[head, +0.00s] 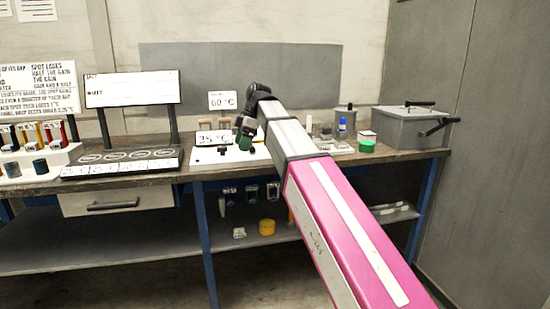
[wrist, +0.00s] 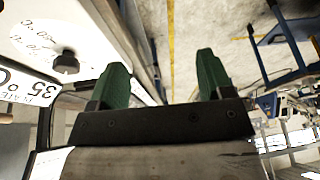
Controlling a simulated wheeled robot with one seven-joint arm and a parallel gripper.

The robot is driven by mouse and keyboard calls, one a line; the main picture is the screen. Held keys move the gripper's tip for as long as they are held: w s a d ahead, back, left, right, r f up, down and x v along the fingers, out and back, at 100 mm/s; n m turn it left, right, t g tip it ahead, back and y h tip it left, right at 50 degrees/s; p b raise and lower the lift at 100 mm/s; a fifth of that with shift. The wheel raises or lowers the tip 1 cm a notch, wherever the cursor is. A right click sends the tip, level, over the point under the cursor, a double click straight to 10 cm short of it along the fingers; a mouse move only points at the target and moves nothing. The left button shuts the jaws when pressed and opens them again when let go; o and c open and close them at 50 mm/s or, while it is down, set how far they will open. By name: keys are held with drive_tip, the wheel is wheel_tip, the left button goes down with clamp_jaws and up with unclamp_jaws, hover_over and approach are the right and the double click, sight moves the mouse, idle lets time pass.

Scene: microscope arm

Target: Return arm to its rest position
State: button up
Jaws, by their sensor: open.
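My arm reaches across the head view from the lower right, its pink and white links ending over the workbench (head: 310,172). My gripper (head: 245,135) hangs at the arm's end, in front of a white device marked "35 °C" (head: 213,155). In the wrist view my gripper (wrist: 160,85) shows two green fingers standing well apart, with nothing between them. The white device with a dark knob (wrist: 66,63) is close on the left of that view. The fingers' contact with the device cannot be told from the head view.
A grey lidded box (head: 395,128) stands at the bench's right end. A green-topped jar (head: 367,147) and a blue-capped bottle (head: 342,127) stand left of it. A rack with colored vials (head: 38,150) and a display board (head: 132,88) are on the left. A lower shelf (head: 130,250) runs below.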

drive_tip(key=d+f+m+t+h, duration=0.1)
drive_tip(key=d+f+m, duration=0.5)
drive_tip(key=f, duration=0.7)
drive_tip(key=d+f+m+h, duration=0.1)
drive_tip(key=d+f+m, duration=0.3)
drive_tip(key=d+f, duration=0.6)
drive_tip(key=s+d+f+m+h, duration=0.1)
drive_tip(key=s+d+f+m, duration=0.4)
drive_tip(key=f, duration=0.6)
drive_tip(key=s+d+f+m+h, duration=0.1)
drive_tip(key=s+d+f+m, duration=0.5)
drive_tip(key=d+f, duration=0.3)
wheel_tip(320, 180, down, 2)
drive_tip(key=shift+s+f+t, duration=0.25)
drive_tip(key=shift+s+t, duration=0.15)
drive_tip(key=shift+s, duration=0.45)
